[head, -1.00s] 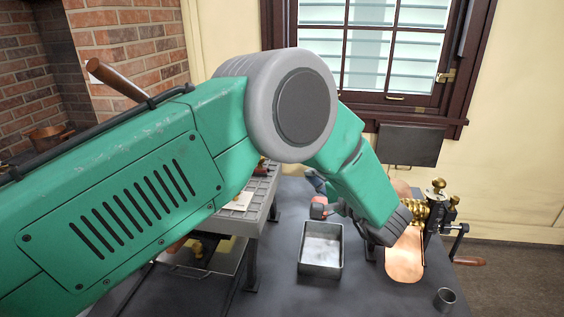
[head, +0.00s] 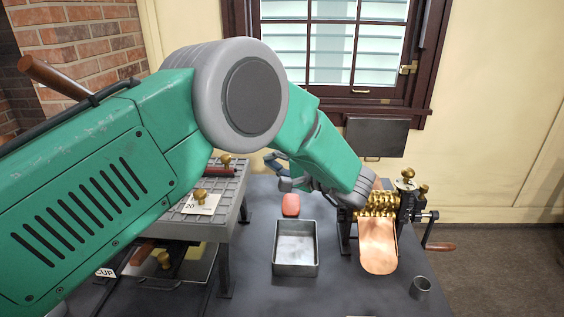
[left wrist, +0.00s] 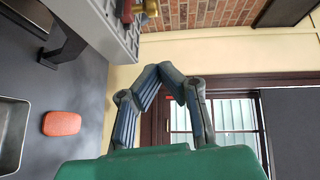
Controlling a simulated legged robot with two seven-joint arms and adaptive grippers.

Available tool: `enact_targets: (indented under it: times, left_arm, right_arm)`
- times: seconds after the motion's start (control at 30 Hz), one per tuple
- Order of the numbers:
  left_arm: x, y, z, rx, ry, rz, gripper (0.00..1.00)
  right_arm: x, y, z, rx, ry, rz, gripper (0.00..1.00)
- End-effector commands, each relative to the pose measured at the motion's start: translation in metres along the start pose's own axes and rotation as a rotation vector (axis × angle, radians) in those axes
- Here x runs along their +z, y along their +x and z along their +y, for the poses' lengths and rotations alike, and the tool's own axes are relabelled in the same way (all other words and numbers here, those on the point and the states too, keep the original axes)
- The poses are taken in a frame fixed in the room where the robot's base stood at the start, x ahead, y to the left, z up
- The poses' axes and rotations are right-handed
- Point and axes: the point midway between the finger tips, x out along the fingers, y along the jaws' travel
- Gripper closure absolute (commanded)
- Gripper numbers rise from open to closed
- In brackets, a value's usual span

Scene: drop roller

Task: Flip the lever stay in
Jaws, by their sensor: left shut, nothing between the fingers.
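The drop roller (head: 378,205) is a machine with brass rollers at the right of the table. A copper plate (head: 378,248) slopes down from its front, and a crank with a wooden handle (head: 440,246) is at its right. I cannot make out the lever stay for certain; my left arm covers part of the machine's left side. My left gripper (head: 272,166) is behind my forearm, left of the machine and apart from it. In the left wrist view its fingertips (left wrist: 164,68) meet with nothing between them. My right gripper is not in view.
An empty metal tray (head: 295,274) stands in front, with a red-orange block (head: 291,205) behind it. A grey slatted stand (head: 217,228) with brass-knobbed pieces is at the left. A small metal cup (head: 420,287) is at the front right. A dark panel (head: 377,138) hangs below the window.

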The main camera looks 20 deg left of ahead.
Motion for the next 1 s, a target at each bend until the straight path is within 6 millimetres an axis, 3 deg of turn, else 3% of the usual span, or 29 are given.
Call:
enact_targets:
  times: [0.1, 0.27, 0.33, 0.6, 1.0]
  left_arm:
    - [0.001, 0.027, -0.001, -0.001, 0.002, -0.004, 1.0]
    - [0.001, 0.054, -0.001, -0.004, 0.004, -0.001, 1.0]
    - [0.01, 0.061, -0.003, -0.006, 0.006, 0.0, 1.0]
    - [0.026, 0.076, -0.001, -0.005, 0.003, 0.001, 1.0]
    - [0.03, 0.082, -0.001, -0.002, 0.002, -0.001, 1.0]
  right_arm:
    - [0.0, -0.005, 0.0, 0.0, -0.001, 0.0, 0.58]
    - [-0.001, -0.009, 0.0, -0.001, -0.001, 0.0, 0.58]
    - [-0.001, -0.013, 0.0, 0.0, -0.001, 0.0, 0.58]
    - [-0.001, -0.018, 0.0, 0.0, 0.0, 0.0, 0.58]
    - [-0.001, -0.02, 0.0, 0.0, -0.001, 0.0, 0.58]
